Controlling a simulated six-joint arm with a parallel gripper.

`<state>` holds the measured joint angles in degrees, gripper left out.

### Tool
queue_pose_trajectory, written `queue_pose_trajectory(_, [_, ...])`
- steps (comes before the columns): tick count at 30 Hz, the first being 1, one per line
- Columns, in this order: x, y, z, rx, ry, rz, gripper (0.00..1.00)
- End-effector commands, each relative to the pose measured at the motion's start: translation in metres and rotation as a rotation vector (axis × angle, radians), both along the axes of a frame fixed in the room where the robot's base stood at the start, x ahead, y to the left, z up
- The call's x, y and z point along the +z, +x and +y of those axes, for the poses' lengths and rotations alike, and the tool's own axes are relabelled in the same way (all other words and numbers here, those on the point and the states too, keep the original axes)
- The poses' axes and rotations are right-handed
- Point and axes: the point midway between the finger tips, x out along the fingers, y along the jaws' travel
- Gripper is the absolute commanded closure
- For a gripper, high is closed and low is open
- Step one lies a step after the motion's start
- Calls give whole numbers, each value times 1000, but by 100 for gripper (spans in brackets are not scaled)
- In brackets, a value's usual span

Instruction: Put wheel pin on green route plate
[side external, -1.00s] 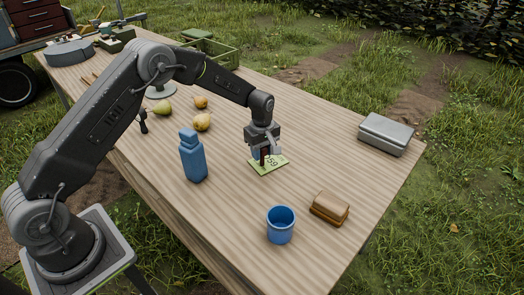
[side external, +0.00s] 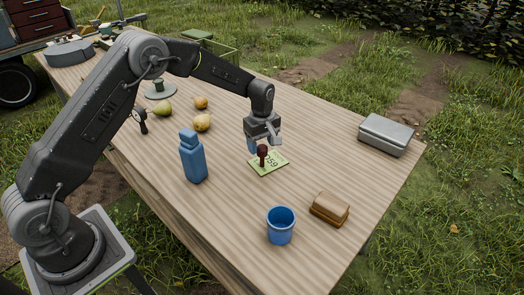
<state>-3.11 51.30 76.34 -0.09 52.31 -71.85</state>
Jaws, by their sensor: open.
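The wheel pin (side external: 262,157), dark red-brown with a rounded head, stands upright on the green route plate (side external: 278,164). The plate lies flat on the table and shows dark digits, partly hidden by the pin. My gripper (side external: 263,146) is open just above and behind the pin in this view. Its fingers are apart, with nothing seen between them. Whether a finger still touches the pin's head cannot be told.
A blue bottle (side external: 193,158) stands left of the plate. A blue cup (side external: 281,225), a sandwich (side external: 330,209) and a grey metal box (side external: 386,135) are in front and right. The wooden table (side external: 225,225) is clear around the plate.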

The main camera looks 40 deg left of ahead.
Motion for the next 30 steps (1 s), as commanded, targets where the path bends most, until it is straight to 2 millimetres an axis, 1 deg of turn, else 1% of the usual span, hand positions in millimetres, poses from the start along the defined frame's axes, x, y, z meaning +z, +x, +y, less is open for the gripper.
queue_pose_trajectory(1, [13, 1, 0, 0, 1, -4, 38])
queue_pose_trajectory(3, [29, 1, 0, 0, 1, -4, 38])
queue_pose_trajectory(9, [66, 0, 0, 0, 1, -2, 38])
queue_pose_trajectory(13, [80, 0, 0, 0, 1, -1, 38])
queue_pose_trajectory(15, [84, 0, 0, 1, 1, 0, 38])
queue_pose_trajectory(20, [87, 0, 0, 0, 1, 1, 38])
queue_pose_trajectory(23, [96, -3, -1, -19, 2, -10, 38])
queue_pose_trajectory(26, [120, -15, -3, -85, 5, -38, 38])
queue_pose_trajectory(29, [157, -39, -6, -199, 13, -83, 38])
queue_pose_trajectory(30, [172, -52, -8, -254, 19, -104, 38])
